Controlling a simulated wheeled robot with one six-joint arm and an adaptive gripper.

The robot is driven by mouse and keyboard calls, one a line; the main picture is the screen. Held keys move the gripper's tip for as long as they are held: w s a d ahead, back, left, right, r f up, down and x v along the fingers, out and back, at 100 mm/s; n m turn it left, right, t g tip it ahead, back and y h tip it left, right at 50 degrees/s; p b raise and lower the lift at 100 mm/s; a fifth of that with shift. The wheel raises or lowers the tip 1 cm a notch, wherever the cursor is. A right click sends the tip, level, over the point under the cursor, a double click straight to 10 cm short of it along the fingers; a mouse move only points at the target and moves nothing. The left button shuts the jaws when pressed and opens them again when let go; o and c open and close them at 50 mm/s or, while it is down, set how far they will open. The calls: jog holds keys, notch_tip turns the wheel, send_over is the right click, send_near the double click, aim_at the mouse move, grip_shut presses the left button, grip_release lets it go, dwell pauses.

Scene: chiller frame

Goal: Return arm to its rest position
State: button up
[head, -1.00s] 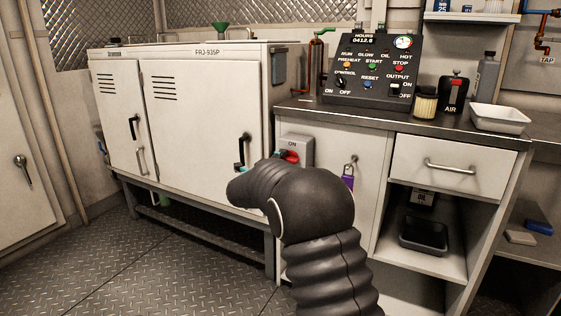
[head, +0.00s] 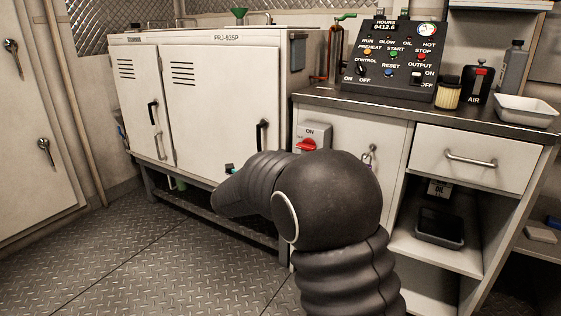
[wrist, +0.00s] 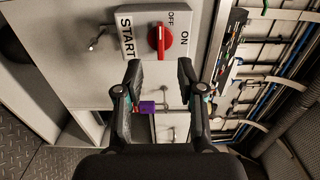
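My gripper (wrist: 160,68) is open in the wrist view, with its two dark fingers apart and nothing seen clasped between the tips. In the head view my arm hides most of it; only a small teal part shows past the arm. A grey switch box with a red handle (wrist: 168,39) lies beyond the fingertips in the wrist view. The switch box also shows in the head view (head: 313,132), marked ON, just above my arm. A small purple item (wrist: 147,107) shows beside the left finger; I cannot tell whether it touches.
A white cabinet (head: 215,110) stands behind my arm at left. A counter (head: 400,98) with a control panel (head: 388,63), a jar (head: 447,93) and a white tray (head: 526,110) is at right. A hasp (head: 369,157) sticks out near my arm. Floor at left is clear.

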jog(key=w+a+f+n+y, duration=0.1)
jog(key=a+f+n+y, duration=0.8)
jog(key=a+n+y, duration=0.15)
jog(key=s+a+f+n+g+y, duration=0.25)
jog(key=s+n+g+y, duration=0.2)
jog(key=s+n, duration=0.6)
jog(key=s+d+r+n+g+h, duration=0.15)
jog(key=s+d, duration=0.25)
jog(key=s, duration=0.4)
jog(key=s+d+n+g+p, duration=0.1)
jog(key=s+d+n+g, duration=0.2)
jog(key=s, duration=0.5)
jog(key=s+d+r+n+g+h, duration=0.1)
jog(key=s+d+g, duration=0.1)
jog(key=s+d, duration=0.5)
jog(key=s+d+r+t+h, duration=0.1)
jog(key=s+d+r, duration=0.2)
jog(key=s+d, duration=0.1)
jog(key=s+d+r+m+t+h+p, duration=0.1)
jog(key=s+d+r, duration=0.1)
jog(key=s, duration=0.5)
jog(key=shift+s+d+r+p, duration=0.2)
jog(key=shift+d+r+p, duration=0.15)
jog(key=shift+d, duration=0.55)
